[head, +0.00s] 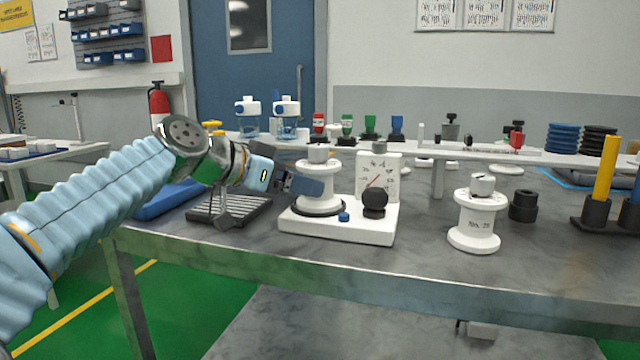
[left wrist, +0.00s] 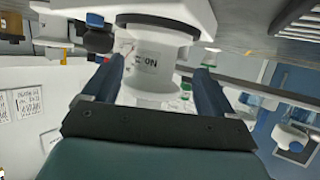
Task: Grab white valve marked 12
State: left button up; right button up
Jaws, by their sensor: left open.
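One white spool-shaped valve (head: 319,165) stands upright on a white base (head: 340,228) with a dial gauge. A second white spool-shaped valve (head: 478,213) stands upright on the table to the right, with dark lettering too small to read surely. My left gripper (head: 308,187) is at the first valve's stem, above the base. In the left wrist view the open fingers (left wrist: 157,88) lie on either side of that valve's white stem (left wrist: 150,62), which bears partly visible dark letters. I cannot make out a 12 on it. My right gripper is out of view.
A dial gauge (head: 378,178) with a black knob (head: 374,203) stands beside the first valve. A black slotted rack (head: 228,212) lies under my left wrist. A black cylinder (head: 523,205) stands right of the second valve. A raised shelf (head: 560,158) with small parts runs behind.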

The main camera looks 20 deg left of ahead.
pick_arm(q)
jog(key=x, duration=0.3)
jog(key=p+x, duration=0.1)
jog(key=x, duration=0.1)
jog(key=shift+w+d+r, duration=0.1)
jog(key=shift+d+r, duration=0.15)
jog(key=shift+d, duration=0.15)
jog(key=shift+r, duration=0.1)
jog(key=c, duration=1.3)
